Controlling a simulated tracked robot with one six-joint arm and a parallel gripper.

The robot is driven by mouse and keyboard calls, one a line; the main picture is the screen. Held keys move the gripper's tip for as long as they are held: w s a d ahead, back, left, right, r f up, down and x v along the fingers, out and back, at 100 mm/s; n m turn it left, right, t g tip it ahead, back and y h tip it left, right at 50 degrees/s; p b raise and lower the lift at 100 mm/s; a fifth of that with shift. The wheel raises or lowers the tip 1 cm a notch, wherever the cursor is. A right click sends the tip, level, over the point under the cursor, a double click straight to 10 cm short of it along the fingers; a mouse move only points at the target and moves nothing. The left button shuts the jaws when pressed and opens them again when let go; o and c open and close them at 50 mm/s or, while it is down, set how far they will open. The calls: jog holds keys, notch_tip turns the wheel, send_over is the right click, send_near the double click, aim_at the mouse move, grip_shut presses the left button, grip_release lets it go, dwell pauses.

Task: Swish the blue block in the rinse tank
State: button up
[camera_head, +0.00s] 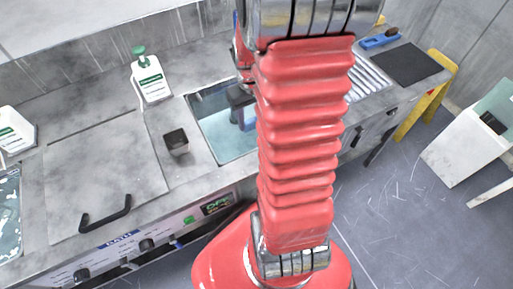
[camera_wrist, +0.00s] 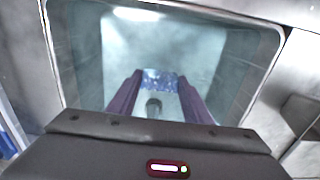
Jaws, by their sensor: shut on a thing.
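The rinse tank (camera_head: 204,106) is a rectangular, steel-rimmed basin of pale blue-green water set in the bench, partly hidden by my red arm. Its rim (camera_wrist: 274,75) frames the wrist view. My gripper (camera_wrist: 160,78) points down into the tank, its two purplish fingers shut on the blue block (camera_wrist: 159,80). The block is speckled blue and sits between the fingertips, away from the tank walls. I cannot tell exactly how deep it is in the water. In the head view my gripper (camera_head: 243,115) shows over the tank's right part, beside my arm.
A small dark open cup (camera_head: 176,142) stands just left of the tank. A white bottle with a green cap (camera_head: 150,80) stands behind it. A lid with a black handle (camera_head: 105,214) lies further left. A ribbed drainer (camera_head: 370,78) and dark mat (camera_head: 407,64) are at right.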

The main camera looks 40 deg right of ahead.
jog(key=shift+r, duration=4)
